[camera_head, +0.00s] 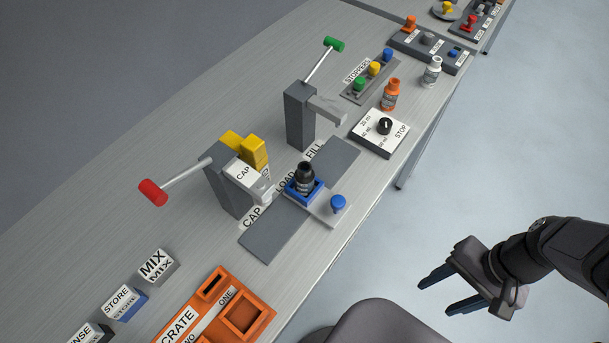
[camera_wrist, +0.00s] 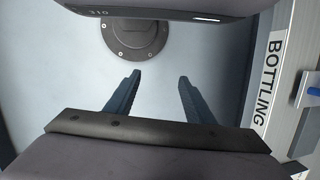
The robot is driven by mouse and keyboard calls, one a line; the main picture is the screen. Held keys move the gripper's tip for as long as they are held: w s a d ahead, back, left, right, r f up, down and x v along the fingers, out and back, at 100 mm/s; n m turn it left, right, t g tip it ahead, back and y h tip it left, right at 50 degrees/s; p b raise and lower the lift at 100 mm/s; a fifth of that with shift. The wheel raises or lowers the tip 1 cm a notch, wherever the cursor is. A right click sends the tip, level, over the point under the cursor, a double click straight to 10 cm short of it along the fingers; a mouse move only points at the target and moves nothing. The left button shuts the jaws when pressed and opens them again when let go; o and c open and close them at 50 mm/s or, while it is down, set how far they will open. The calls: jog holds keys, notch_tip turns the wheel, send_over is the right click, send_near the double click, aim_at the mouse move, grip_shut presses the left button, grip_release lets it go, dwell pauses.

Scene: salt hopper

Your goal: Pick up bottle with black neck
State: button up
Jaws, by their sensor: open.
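A dark bottle with a black neck (camera_head: 305,174) stands upright in a blue holder (camera_head: 291,194) on the sliding carriage of the bench, at the LOAD label between CAP and FILL. My gripper (camera_head: 434,294) is open and empty. It hangs beyond the bench's front edge, to the lower right of the bottle and well apart from it. In the wrist view my two fingers (camera_wrist: 155,95) are spread over bare floor. The bottle does not show there.
A blue knob (camera_head: 338,203) sits on the carriage beside the bottle. The capping post (camera_head: 228,186) and filling post (camera_head: 299,117) stand close behind. An orange bottle (camera_head: 390,94), a white bottle (camera_head: 432,70) and an orange crate (camera_head: 262,319) are on the bench.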

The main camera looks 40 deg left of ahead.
jog(key=s+a+r+m+g+y+p, duration=0.2)
jog(key=s+a+g+y, duration=0.15)
jog(key=a, duration=0.35)
jog(key=m+t+y+p, duration=0.2)
jog(key=m+y+p, duration=0.4)
jog(key=m+y, duration=0.45)
send_near(310, 177)
jog(key=s+r+n+y, duration=0.1)
jog(key=s, duration=0.2)
jog(key=a+m+t+p, duration=0.1)
jog(key=a, duration=0.1)
jog(key=a+m+t+y, duration=0.1)
jog(key=m+t, duration=0.1)
jog(key=shift+a+r+y+p, duration=0.2)
jog(key=shift+a+y+p, duration=0.1)
jog(key=shift+a+p, duration=0.1)
jog(key=m+t, duration=0.1)
jog(key=a+f+m+t+p, duration=0.1)
jog(key=shift+s+f+m, duration=0.1)
jog(key=shift+f+m, duration=0.2)
jog(key=shift+m, duration=0.05)
jog(key=shift+a+f+m+t, duration=0.1)
jog(key=shift+f+m+t, duration=0.45)
jog(key=shift+t, duration=0.2)
jog(key=shift+a+p, duration=0.75)
jog(key=shift+a, duration=0.5)
jog(key=shift+w+a+p, duration=0.2)
jog(key=shift+a, duration=0.4)
jog(key=shift+w+a+p, duration=0.2)
jog(key=shift+a, duration=0.4)
